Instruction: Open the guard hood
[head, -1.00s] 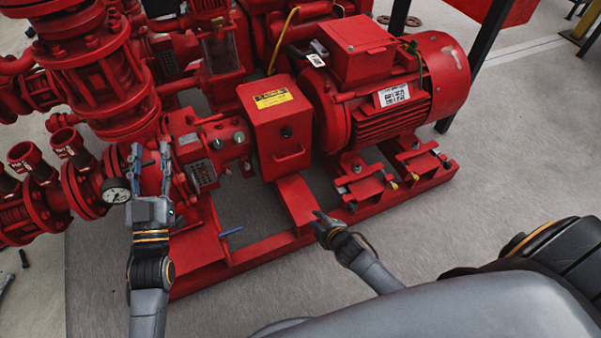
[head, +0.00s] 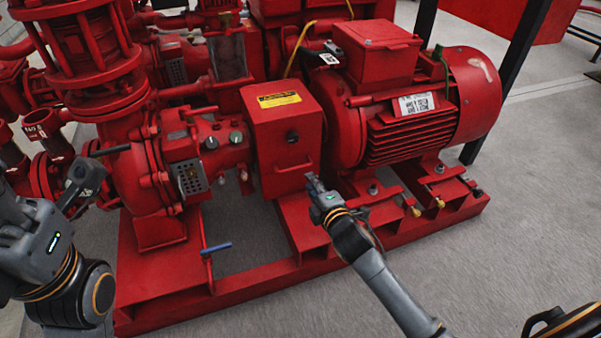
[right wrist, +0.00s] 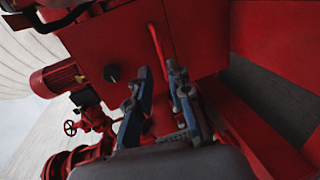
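The guard hood (head: 280,115) is a red box with a yellow label, a black knob on its front and a red bar handle (head: 296,168) low on that face. It looks closed, between the pump and the motor. My right gripper (head: 311,180) is just at the handle's lower right. In the right wrist view the fingers (right wrist: 162,75) are apart, and the handle (right wrist: 158,50) runs in front of the gap between them; I cannot tell whether they touch it. The hood's front (right wrist: 110,40) fills the upper middle there.
The red motor (head: 410,110) stands right of the hood, and the pump casing (head: 135,175) with pipes stands left. A blue-handled lever (head: 216,248) sticks up near the base frame (head: 170,295). The grey floor (head: 480,270) in front is free.

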